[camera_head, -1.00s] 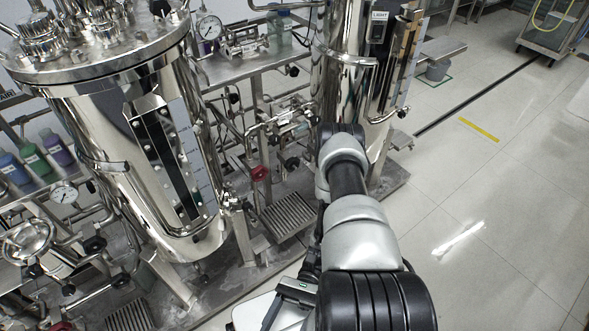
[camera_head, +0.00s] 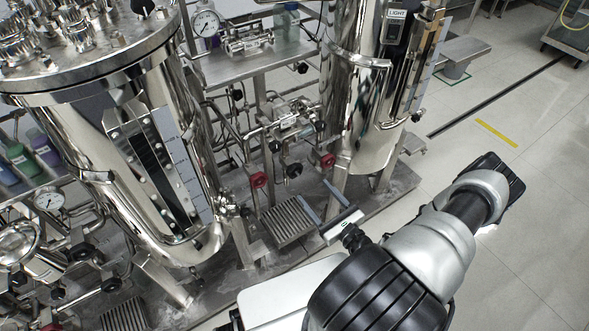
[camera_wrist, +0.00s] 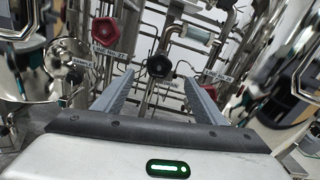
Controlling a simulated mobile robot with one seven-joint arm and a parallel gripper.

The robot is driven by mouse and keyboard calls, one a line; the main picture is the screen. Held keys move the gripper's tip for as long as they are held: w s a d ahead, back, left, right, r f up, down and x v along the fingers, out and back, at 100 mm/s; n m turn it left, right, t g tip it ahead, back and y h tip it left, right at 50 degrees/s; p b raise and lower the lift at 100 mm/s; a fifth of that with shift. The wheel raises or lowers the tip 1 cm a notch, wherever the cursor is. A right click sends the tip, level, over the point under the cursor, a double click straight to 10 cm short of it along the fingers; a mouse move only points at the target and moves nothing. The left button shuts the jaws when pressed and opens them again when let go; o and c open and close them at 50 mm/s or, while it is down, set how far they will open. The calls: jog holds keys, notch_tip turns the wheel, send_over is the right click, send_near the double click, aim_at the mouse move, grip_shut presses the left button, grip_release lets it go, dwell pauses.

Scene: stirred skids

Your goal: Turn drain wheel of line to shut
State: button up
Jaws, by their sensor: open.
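In the head view, a red wheel (camera_head: 259,180) sits on the pipes at the left and another red wheel (camera_head: 327,160) at the right. A black wheel (camera_head: 294,170) is between them. The wrist view shows the left red wheel (camera_wrist: 107,31), the black wheel (camera_wrist: 159,65) straight ahead, and the right red wheel (camera_wrist: 216,68), partly near the right finger.
A large steel tank (camera_head: 95,150) stands at the left and a second tank (camera_head: 345,90) behind at the right. A slotted grate (camera_head: 288,222) lies on the skid base below the wheels. Open tiled floor (camera_head: 530,230) is at the right.

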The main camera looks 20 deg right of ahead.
aim_at(296, 171)
jog(key=w, duration=0.4)
jog(key=w+a+b, duration=0.1)
jog(key=w, duration=0.3)
jog(key=w+a, duration=0.1)
jog(key=w, duration=0.3)
jog(key=shift+w+a+b, duration=0.2)
jog(key=shift+a+b, duration=0.05)
jog(key=shift+b, duration=0.1)
jog(key=c, duration=1)
jog(key=shift+c, duration=0.2)
